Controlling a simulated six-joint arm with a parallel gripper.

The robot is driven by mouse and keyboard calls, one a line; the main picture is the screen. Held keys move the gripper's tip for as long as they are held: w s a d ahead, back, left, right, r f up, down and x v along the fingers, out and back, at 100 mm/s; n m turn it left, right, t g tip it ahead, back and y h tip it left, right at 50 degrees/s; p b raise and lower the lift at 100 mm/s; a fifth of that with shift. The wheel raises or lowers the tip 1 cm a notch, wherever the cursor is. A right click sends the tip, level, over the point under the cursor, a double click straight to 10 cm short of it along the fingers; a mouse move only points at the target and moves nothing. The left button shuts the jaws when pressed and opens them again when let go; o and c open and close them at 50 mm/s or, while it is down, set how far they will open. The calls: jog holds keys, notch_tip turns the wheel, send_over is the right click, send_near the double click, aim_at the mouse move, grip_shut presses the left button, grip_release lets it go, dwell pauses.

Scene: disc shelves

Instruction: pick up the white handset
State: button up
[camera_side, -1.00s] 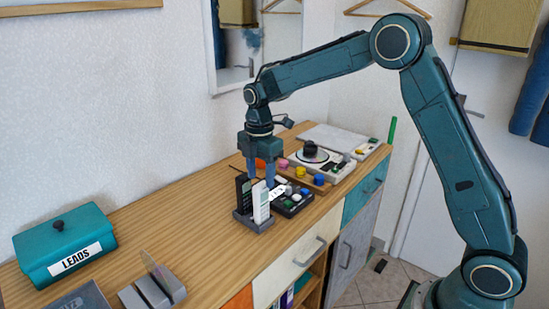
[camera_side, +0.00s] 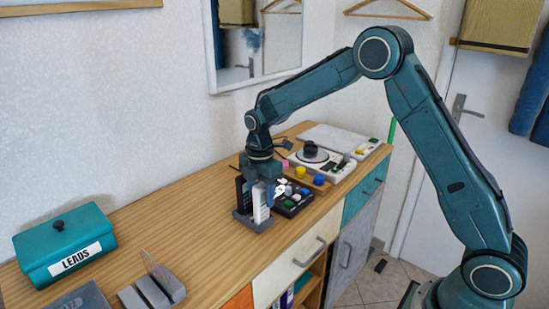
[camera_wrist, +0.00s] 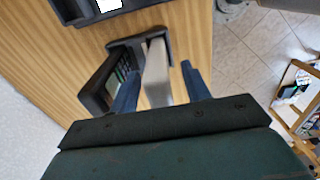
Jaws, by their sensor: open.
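The white handset (camera_side: 261,205) stands upright in a grey holder (camera_side: 253,224) near the front edge of the wooden cabinet top. A black handset (camera_side: 241,193) stands beside it in the same holder, on the left. My gripper (camera_side: 259,188) is open and lowered over the holder. In the wrist view its two blue fingers (camera_wrist: 160,88) stand on either side of the white handset (camera_wrist: 157,75), with the black handset (camera_wrist: 112,82) outside the left finger. Some space shows between the handset and the right finger.
A turntable (camera_side: 318,160) stands farther back. A teal box labelled LEADS (camera_side: 64,246) and a grey slotted stand (camera_side: 152,291) are at the left. The wood between is clear.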

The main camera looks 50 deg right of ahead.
dwell(0.4)
grip_shut()
jog(key=shift+r, duration=0.1)
notch_tip(320, 180, up, 20)
dwell(0.9)
dwell(0.4)
